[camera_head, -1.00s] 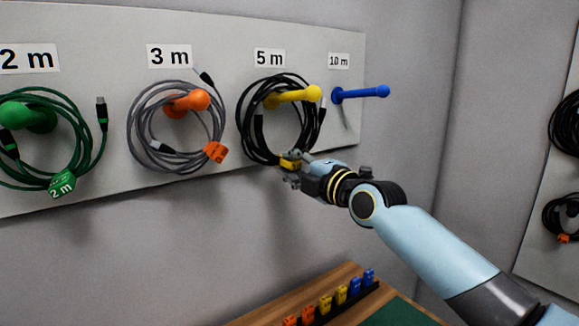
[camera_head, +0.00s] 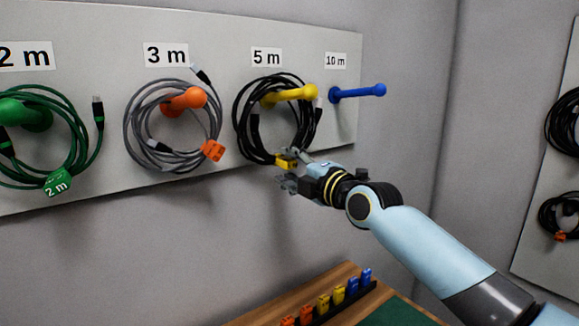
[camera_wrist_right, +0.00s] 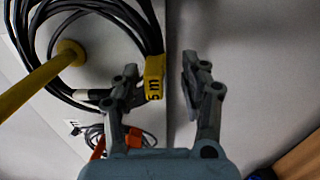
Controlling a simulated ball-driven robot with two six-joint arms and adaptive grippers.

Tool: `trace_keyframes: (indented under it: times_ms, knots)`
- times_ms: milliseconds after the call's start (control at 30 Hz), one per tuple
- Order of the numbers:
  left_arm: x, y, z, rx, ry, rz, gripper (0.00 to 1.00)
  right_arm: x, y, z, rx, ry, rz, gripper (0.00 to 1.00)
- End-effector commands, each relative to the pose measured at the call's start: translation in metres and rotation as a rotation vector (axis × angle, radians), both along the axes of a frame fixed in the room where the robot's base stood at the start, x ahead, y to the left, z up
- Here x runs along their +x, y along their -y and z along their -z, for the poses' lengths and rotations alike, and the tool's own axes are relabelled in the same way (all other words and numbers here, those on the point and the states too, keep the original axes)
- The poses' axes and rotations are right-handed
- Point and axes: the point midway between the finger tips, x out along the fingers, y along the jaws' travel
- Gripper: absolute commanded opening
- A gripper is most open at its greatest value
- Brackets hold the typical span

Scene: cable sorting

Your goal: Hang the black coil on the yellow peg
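The black coil (camera_head: 243,127) hangs around the yellow peg (camera_head: 295,93) under the "5 m" label on the wall board. Its yellow tag (camera_head: 284,163) is at the bottom of the loop. My right gripper (camera_head: 287,170) is just below the coil, with its fingers apart. In the right wrist view, the yellow peg (camera_wrist_right: 38,82) passes through the black coil (camera_wrist_right: 118,12). There the yellow tag (camera_wrist_right: 154,77) is beside the left finger of the open right gripper (camera_wrist_right: 160,72), partly behind it; I cannot tell whether they touch. My left gripper is not in view.
A grey coil (camera_head: 133,125) hangs on the orange peg (camera_head: 183,99), and a green coil (camera_head: 83,150) on the green peg (camera_head: 25,114). The blue peg (camera_head: 360,92) is bare. Below is a wooden table (camera_head: 262,316) with a rack of coloured tags (camera_head: 338,295). More coils hang at right.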

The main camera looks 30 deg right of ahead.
Motion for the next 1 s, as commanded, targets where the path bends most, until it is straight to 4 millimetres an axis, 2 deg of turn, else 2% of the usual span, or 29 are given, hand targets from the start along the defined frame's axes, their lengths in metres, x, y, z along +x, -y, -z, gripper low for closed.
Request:
trace_keyframes:
  times_ms: [267, 367, 600, 700, 1000]
  knots:
    - [-0.004, -0.001, 0.0, 0.001, -0.006, -0.001, 0.4, -0.005, 0.001, 0.0, -0.002, 0.0, 0.0, 0.45]
    - [-0.004, -0.001, 0.0, 0.001, -0.005, 0.0, 0.4, -0.018, 0.002, 0.001, -0.003, 0.0, 0.0, 0.45]
    - [-0.003, 0.0, 0.0, 0.0, -0.004, 0.0, 0.4, -0.074, 0.008, 0.002, -0.007, -0.001, -0.003, 0.45]
    - [-0.003, 0.0, 0.0, 0.0, -0.004, 0.0, 0.4, -0.09, 0.01, 0.002, -0.007, -0.002, -0.001, 0.45]
    - [-0.002, 0.0, 0.0, 0.0, -0.003, 0.0, 0.4, -0.116, 0.013, 0.002, -0.004, 0.0, 0.0, 0.45]
